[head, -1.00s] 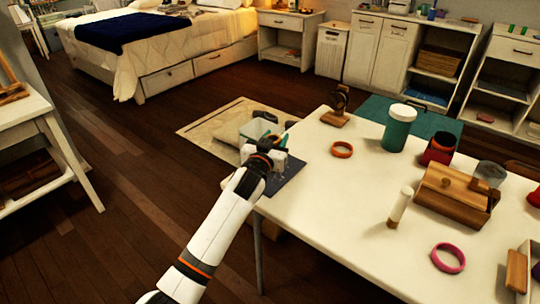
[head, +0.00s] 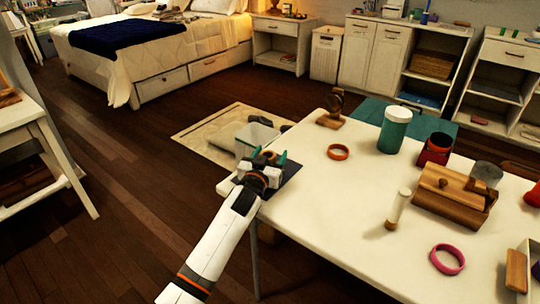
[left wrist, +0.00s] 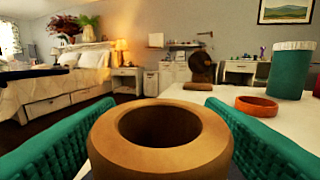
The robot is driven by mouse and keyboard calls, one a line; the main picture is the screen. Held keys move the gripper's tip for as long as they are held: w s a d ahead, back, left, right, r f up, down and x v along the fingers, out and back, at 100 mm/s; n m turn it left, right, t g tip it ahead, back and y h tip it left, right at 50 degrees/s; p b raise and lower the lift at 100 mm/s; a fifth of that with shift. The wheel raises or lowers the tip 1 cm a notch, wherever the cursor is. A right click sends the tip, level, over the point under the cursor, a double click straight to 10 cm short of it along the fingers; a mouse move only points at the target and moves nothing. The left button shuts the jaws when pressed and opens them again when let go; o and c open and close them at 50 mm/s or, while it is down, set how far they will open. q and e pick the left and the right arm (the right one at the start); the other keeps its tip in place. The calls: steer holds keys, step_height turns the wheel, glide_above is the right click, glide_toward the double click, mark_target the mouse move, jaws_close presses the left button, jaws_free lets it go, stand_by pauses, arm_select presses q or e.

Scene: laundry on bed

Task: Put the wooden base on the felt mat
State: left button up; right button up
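My left gripper (head: 270,157) is over the near-left corner of the white table, above or at the dark felt mat (head: 291,171). The arm and hand cover much of the mat. In the left wrist view a round wooden base (left wrist: 160,166) with a hole in its top sits upright between the green fingers. The fingers seem to press on both its sides. In the head view the hand mostly hides the base. I cannot tell whether its underside touches the mat. My right gripper is not in view.
An orange ring (head: 338,152), a wooden stand (head: 331,120), a green jar (head: 395,131), a white-capped tube (head: 399,209), a wooden box (head: 452,197) and a pink ring (head: 448,259) stand on the white table (head: 345,205). A grey bin (head: 256,138) is behind the hand.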

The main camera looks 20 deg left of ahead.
arm_select(q)
steer(key=shift+r, duration=0.2)
steer(key=s+p, duration=0.1)
steer(key=s, duration=1.1)
steer(key=shift+a, duration=0.2)
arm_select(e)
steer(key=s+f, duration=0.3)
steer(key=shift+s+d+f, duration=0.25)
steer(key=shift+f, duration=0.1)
